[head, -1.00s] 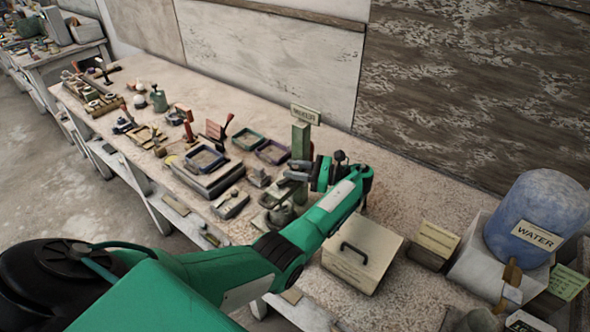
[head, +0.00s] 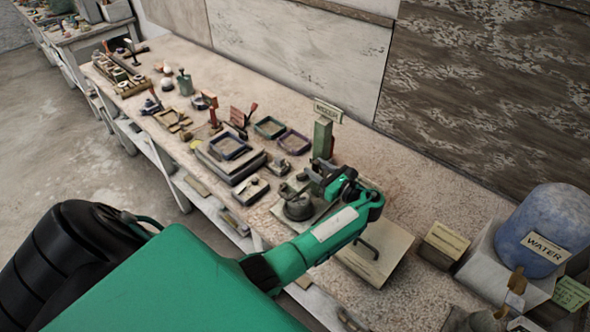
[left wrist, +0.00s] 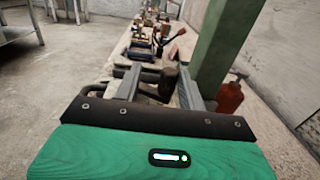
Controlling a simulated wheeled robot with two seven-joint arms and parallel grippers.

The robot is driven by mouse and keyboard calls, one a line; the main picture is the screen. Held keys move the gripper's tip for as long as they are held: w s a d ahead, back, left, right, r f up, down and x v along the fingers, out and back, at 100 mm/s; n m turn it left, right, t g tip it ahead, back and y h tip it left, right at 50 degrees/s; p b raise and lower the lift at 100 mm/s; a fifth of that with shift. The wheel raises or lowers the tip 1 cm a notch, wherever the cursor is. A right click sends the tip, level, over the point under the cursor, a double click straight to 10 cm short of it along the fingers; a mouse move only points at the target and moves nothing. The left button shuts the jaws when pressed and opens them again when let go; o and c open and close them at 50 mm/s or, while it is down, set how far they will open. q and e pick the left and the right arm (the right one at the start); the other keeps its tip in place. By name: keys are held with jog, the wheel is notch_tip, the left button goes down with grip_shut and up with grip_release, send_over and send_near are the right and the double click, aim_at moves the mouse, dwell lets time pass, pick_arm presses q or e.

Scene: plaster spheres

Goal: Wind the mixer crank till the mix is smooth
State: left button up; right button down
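The mixer is a green post (head: 322,140) with a sign reading MIXER on top, and a dark round pot (head: 298,207) at its foot. My left gripper (head: 304,183) is at the post, just above the pot. In the left wrist view its two grey fingers (left wrist: 160,88) stand apart, with a dark upright knob (left wrist: 168,80), likely the crank's, between or just beyond them. I see no clear grip on it. The green post rises close by on the right there. The mix inside the pot cannot be seen. My right gripper is out of view.
A pale box lid with a black handle (head: 369,249) lies right of the mixer, partly behind my arm. A blue WATER barrel (head: 545,230) stands further right. Trays (head: 229,146) and small tools fill the bench to the left. A wall runs behind.

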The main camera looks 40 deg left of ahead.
pick_arm(q)
jog(key=s+d+m+t+h+b, duration=0.1)
jog(key=s+d+m+t+h, duration=0.2)
jog(key=s+d+m+t, duration=0.25)
jog(key=s+d+m+t+h+b, duration=0.1)
jog(key=s+d+m+t+h, duration=0.2)
jog(key=s+d+t, duration=0.45)
jog(key=s+a+f+n+g+h, duration=0.3)
jog(key=s+a+f+n+g, duration=0.2)
jog(key=s+n+g, duration=0.45)
notch_tip(320, 180, down, 12)
jog(key=d+n+h, duration=0.1)
jog(key=n+h, duration=0.2)
jog(key=n, duration=0.1)
jog(key=shift+s+d+n+b, duration=0.25)
jog(key=shift+s+n+b, duration=0.05)
jog(key=shift+s+b, duration=0.1)
jog(key=shift+r, duration=0.15)
